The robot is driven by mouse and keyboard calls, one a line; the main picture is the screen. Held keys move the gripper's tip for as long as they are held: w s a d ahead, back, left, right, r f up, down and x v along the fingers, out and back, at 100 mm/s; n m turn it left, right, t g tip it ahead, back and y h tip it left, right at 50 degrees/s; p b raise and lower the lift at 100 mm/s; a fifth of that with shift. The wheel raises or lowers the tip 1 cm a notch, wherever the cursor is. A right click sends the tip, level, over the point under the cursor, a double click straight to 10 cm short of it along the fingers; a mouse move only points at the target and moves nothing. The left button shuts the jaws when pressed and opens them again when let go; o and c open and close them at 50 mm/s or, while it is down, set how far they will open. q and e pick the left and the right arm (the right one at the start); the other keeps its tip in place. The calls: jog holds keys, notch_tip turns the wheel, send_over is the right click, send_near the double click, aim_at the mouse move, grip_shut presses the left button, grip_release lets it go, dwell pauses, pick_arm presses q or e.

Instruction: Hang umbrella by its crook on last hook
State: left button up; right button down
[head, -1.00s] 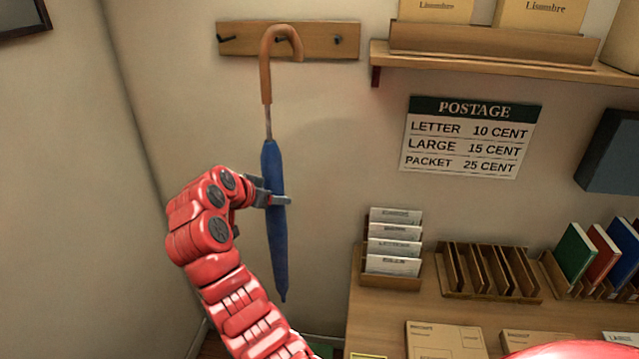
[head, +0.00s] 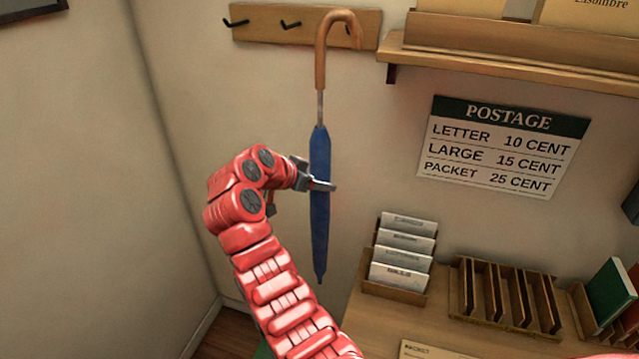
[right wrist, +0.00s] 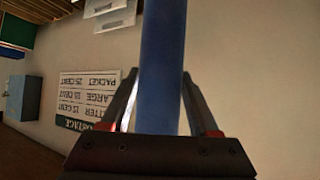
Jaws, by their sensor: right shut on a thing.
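The umbrella has a tan crook (head: 338,17), a thin metal shaft and a furled blue body (head: 320,215). It hangs almost upright. My right gripper (head: 325,187) is shut around the blue body at about mid-length. In the right wrist view the blue body (right wrist: 162,70) stands between my two fingers. The wooden hook rail (head: 270,24) on the wall carries dark hooks: a left hook (head: 236,23), a middle hook (head: 291,24) and a right, last hook (head: 350,29), partly covered by the crook. I cannot tell whether the crook touches the last hook. My left gripper is not in view.
A wooden shelf (head: 460,62) with boxes sits just right of the rail. A postage sign (head: 500,148) is on the wall below it. The desk holds a card rack (head: 395,287) and a slotted wooden rack (head: 505,300). The wall left of the umbrella is bare.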

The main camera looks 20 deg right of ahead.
jog(key=shift+w+d+f, duration=0.1)
jog(key=shift+w+d, duration=0.6)
jog(key=shift+w, duration=0.05)
jog(key=w+d+f+b, duration=0.2)
jog(key=w+d+b, duration=0.1)
jog(key=w, duration=0.3)
jog(key=shift+w+d+f, duration=0.15)
jog(key=shift+w+d, duration=0.2)
jog(key=shift+d, duration=0.35)
dwell(0.5)
